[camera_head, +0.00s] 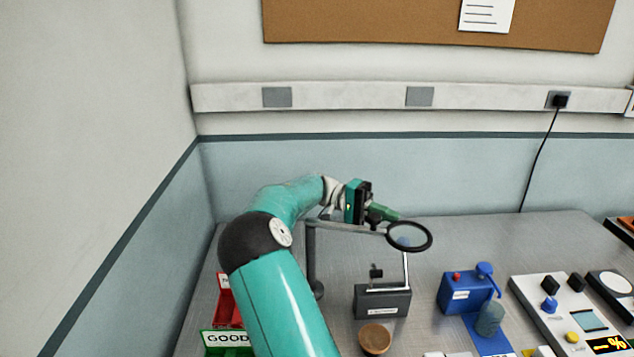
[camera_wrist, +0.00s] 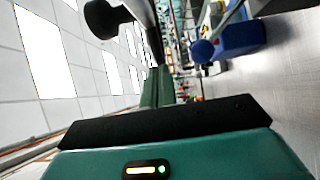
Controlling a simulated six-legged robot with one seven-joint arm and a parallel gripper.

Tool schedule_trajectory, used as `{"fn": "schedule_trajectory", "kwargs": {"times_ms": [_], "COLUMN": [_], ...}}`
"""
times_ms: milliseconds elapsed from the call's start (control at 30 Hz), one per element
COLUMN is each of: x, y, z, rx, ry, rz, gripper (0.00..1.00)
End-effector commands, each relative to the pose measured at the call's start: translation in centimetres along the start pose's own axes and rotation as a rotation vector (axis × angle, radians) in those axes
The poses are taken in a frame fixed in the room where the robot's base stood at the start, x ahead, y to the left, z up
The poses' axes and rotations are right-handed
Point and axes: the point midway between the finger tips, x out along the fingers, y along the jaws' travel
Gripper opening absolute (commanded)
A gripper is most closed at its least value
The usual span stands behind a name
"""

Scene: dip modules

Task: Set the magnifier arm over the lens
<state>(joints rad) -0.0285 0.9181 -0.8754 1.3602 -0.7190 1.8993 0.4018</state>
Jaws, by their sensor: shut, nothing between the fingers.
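The magnifier arm is a grey bar on an upright grey post (camera_head: 311,262), ending in a black ring (camera_head: 430,237). The ring hangs above and slightly right of a dark grey box (camera_head: 383,302) with a thin light rod rising toward it. A small bluish piece, possibly the lens, shows through the ring; I cannot tell for sure. My gripper (camera_head: 392,214) is shut and empty, with green fingers just behind or above the bar near the ring. Whether it touches is unclear. The shut fingers (camera_wrist: 158,88) also show in the wrist view.
A blue box (camera_head: 462,294) with a blue-topped dispenser stands right of the dark box. A round brown-topped pot (camera_head: 375,338) is in front. A control panel (camera_head: 540,300) is further right. Red and green trays (camera_head: 228,310) are partly behind my arm. The back of the table is clear.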

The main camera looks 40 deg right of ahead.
Motion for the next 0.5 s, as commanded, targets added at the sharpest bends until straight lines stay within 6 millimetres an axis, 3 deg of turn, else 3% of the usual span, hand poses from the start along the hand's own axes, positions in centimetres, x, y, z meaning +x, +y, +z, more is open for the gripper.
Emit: {"fn": "schedule_trajectory", "kwargs": {"times_ms": [500], "x": [1.5], "y": [0.0], "z": [1.8], "rx": [0.0], "ry": [-0.131], "rz": [-0.001], "gripper": [0.0]}}
